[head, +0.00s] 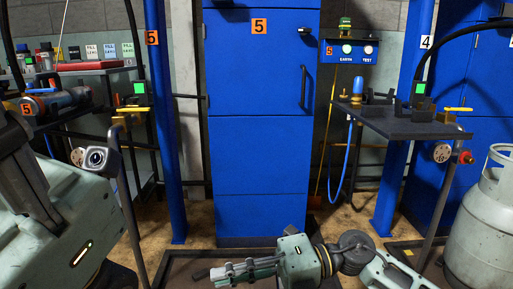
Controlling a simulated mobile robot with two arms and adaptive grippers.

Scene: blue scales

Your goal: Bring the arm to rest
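My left arm's pale green end (75,215) fills the lower left of the head view, very close to the camera. Dark grey bars run up from it, and its fingertips cannot be made out. My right gripper (222,271) is low in the middle, with its fingers pointing left. It is in front of the blue cabinet and over the dark floor platform. Its fingers lie close together in this side view, so I cannot tell whether they are open or shut. I see no object held in it.
A blue cabinet (260,160) marked 5 stands ahead. Dark floor platforms (185,268) edge the floor.

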